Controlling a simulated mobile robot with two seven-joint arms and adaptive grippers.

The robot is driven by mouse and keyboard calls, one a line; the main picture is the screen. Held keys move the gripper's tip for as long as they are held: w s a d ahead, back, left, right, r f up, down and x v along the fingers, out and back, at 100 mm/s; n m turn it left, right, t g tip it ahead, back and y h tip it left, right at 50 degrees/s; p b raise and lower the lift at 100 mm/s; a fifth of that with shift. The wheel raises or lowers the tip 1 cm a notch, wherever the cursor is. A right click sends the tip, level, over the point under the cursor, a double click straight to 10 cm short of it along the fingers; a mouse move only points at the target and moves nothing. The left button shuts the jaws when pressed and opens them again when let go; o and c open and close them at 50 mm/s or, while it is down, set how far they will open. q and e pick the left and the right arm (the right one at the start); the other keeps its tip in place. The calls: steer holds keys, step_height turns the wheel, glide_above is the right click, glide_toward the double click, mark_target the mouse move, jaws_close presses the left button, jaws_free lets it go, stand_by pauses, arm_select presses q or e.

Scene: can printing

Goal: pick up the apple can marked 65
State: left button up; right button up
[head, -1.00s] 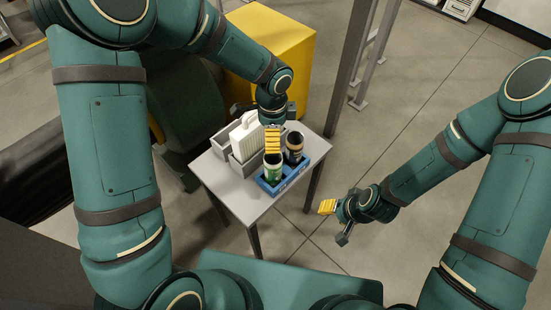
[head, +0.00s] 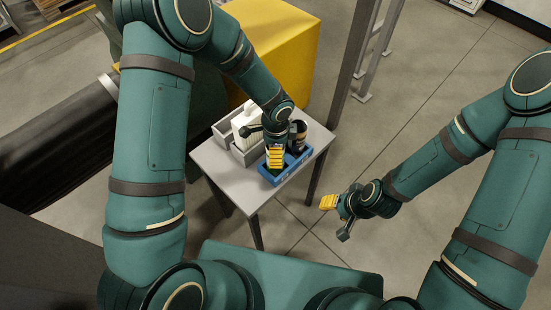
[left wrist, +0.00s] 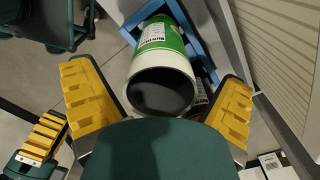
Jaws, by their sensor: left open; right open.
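A green and white can (left wrist: 162,62) with a dark open-looking end stands in a blue tray (left wrist: 206,62). Its label print is too small to read, so I cannot tell whether it says 65. My left gripper (head: 265,146) is open, above the tray. In the left wrist view its two yellow-padded fingers (left wrist: 160,100) lie on either side of the can, with gaps and no visible contact. In the head view the gripper mostly hides this can. A dark can (head: 299,139) stands beside it. My right gripper (head: 337,217) is open and empty, off the table to the right.
The small grey table (head: 231,184) carries the blue tray, grey bins (head: 228,128) and a white ribbed container (head: 240,128) close behind the gripper. A yellow box (head: 272,50) stands behind the table, and a metal post (head: 352,60) to its right. The table's front left is bare.

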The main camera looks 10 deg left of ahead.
arm_select(q)
steer(key=shift+f, duration=0.45)
steer(key=c, duration=0.8)
steer(key=shift+c, duration=0.3)
